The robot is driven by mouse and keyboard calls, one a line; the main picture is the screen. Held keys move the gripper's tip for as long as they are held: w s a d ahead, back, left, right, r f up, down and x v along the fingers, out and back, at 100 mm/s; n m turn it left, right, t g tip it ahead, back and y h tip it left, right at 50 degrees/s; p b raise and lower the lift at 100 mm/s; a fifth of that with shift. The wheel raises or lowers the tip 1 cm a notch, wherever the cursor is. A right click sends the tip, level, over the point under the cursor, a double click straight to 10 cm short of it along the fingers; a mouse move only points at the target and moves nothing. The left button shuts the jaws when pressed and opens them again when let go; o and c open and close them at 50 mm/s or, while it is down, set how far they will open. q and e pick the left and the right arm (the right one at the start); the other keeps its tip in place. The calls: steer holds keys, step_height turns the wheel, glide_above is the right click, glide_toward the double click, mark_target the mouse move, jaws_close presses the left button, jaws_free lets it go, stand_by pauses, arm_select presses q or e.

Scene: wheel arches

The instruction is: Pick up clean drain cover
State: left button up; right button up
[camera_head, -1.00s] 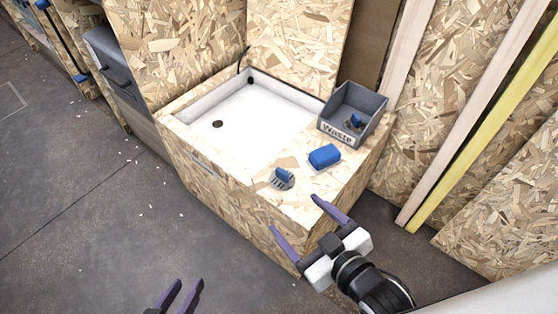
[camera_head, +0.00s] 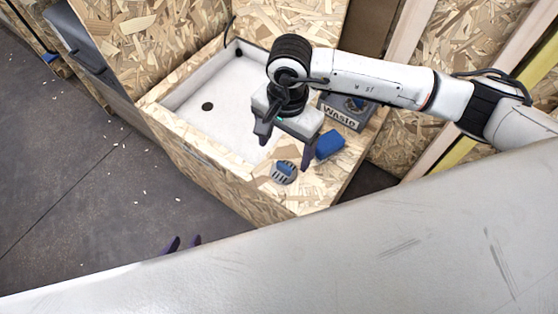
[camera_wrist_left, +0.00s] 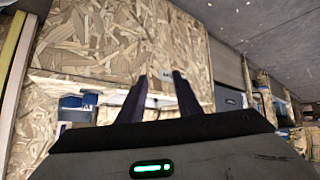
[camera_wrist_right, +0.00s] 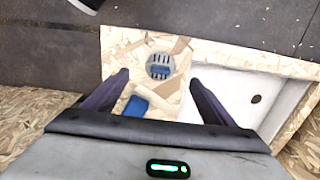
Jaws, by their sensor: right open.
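The drain cover (camera_head: 284,172) is a small round grey slotted disc with a blue patch on it. It lies on the wooden counter top beside the basin. It also shows in the right wrist view (camera_wrist_right: 159,66), between and beyond the fingertips. My right gripper (camera_head: 286,153) is open, empty and pointing down above the counter close to the cover, apart from it. My left gripper (camera_head: 181,243) is low over the floor at the left, its two fingertips apart with nothing between them; it also shows in the left wrist view (camera_wrist_left: 160,82).
A blue sponge (camera_head: 329,145) lies beside the cover. A grey waste bin (camera_head: 343,115) stands behind it, partly hidden by my right arm. The white basin (camera_head: 222,106) with a dark drain hole (camera_head: 208,106) is to the left. Wooden panels stand behind.

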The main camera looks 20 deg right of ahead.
mark_target(284, 165)
steer(key=shift+w+d+f, duration=0.2)
steer(key=shift+d+f, duration=0.1)
steer(key=shift+d, duration=0.05)
step_height(284, 165, down, 4)
steer(key=shift+r+b, duration=0.15)
steer(key=shift+b, duration=0.3)
step_height(284, 165, down, 6)
steer(key=shift+w+a+r+b, duration=0.1)
steer(key=shift+w+a+b, duration=0.05)
steer(key=shift+b, duration=0.4)
steer(key=c, duration=1.2)
steer(key=shift+r, duration=0.1)
